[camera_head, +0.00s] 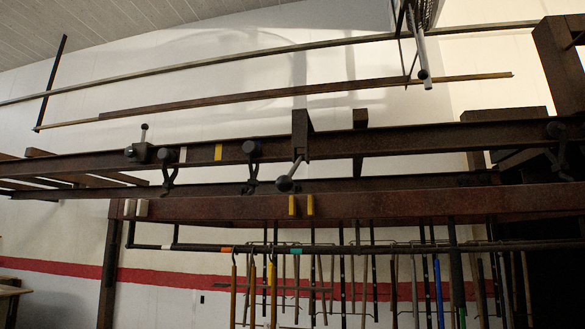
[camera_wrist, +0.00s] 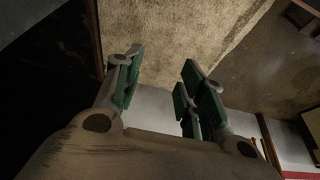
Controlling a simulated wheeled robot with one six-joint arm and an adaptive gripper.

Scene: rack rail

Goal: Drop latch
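A rusty bracket (camera_head: 300,130) stands on the upper rail (camera_head: 400,140), with a short dark lever ending in a round knob (camera_head: 284,184) that hangs down and to the left. A smaller dark block with an upright knobbed handle (camera_head: 143,150) sits on the same rail farther left. I cannot tell which of these is the latch. My gripper (camera_wrist: 158,80) shows only in the wrist view. Its two green-padded fingers are apart, with nothing between them. Neither knob can be made out in the wrist view.
A lower rusty beam (camera_head: 400,207) runs under the rail, with yellow and white markers on it. Long-handled tools (camera_head: 272,285) hang from a bar below. Dark clamps (camera_head: 252,150) hang along the rail. Long thin rods (camera_head: 300,91) cross above it.

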